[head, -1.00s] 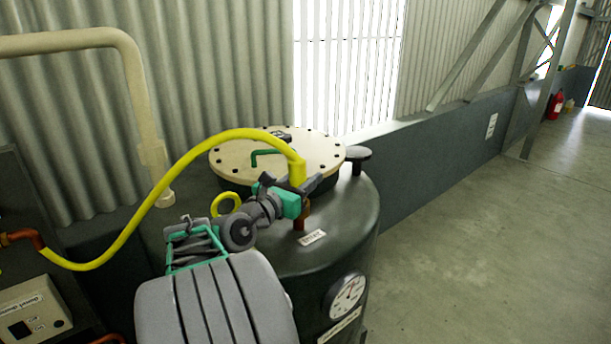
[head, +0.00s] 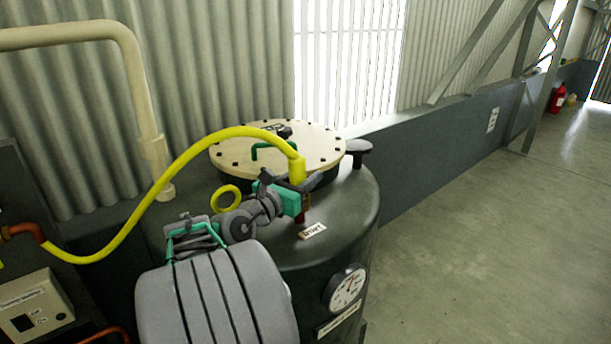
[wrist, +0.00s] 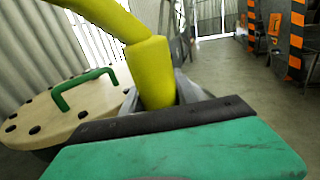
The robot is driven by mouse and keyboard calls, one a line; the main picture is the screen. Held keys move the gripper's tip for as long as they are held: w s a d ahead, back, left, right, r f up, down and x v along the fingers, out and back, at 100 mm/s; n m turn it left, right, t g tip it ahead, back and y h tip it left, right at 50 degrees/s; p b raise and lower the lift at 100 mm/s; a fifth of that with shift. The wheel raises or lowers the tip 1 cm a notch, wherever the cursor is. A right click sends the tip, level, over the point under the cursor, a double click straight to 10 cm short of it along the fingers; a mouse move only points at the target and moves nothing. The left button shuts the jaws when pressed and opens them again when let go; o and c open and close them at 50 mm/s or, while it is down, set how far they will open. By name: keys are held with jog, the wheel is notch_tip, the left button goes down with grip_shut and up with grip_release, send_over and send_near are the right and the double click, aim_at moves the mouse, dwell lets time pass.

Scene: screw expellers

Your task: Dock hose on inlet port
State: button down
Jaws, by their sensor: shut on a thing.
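The yellow hose (head: 187,165) arches from a copper pipe end (head: 22,231) at the left to my gripper (head: 297,195). My gripper is shut on the hose's thick yellow end sleeve, which points down. The sleeve also fills the middle of the wrist view (wrist: 150,75), behind my green and black finger. The reddish-copper inlet port (head: 303,216) stands on the dark tank's top (head: 350,210), directly below the hose end. The hose end looks at or just above the port; my gripper partly hides the junction, so I cannot tell whether they touch.
A cream bolted lid (head: 315,143) with a green handle (head: 268,149) lies behind my gripper. A yellow ring (head: 227,196) is left of my gripper. A gauge (head: 346,288) is on the tank's front. The floor at right is clear.

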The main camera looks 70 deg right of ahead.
jog(key=shift+f, duration=0.55)
jog(key=c, duration=1.2)
grip_release()
jog(key=shift+c, duration=0.2)
jog(key=shift+f, duration=0.1)
